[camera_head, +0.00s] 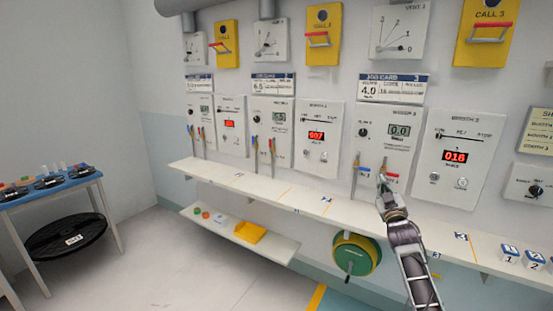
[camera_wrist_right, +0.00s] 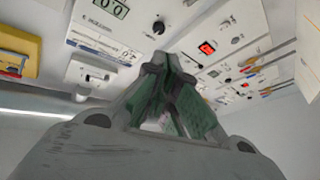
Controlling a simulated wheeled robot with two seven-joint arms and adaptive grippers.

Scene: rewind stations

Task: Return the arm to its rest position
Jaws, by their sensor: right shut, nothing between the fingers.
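My right arm comes up from the bottom right in the head view. My right gripper (camera_head: 383,182) is in front of the lower part of the third booth's panel (camera_head: 390,131), just above the long shelf (camera_head: 330,205). Its fingers are shut with nothing between them. In the right wrist view the closed green-grey fingers (camera_wrist_right: 165,75) point towards the wall panels. A thin upright lead (camera_head: 356,170) hangs left of the gripper, and another is close behind its tips; I cannot tell whether they touch. My left gripper is not in view.
A green and yellow reel (camera_head: 356,255) hangs below the shelf, left of my forearm. A lower shelf holds a yellow tray (camera_head: 249,232). A blue-topped table (camera_head: 50,190) stands at far left. Yellow call boxes (camera_head: 486,32) are on the wall. Floor at left centre is clear.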

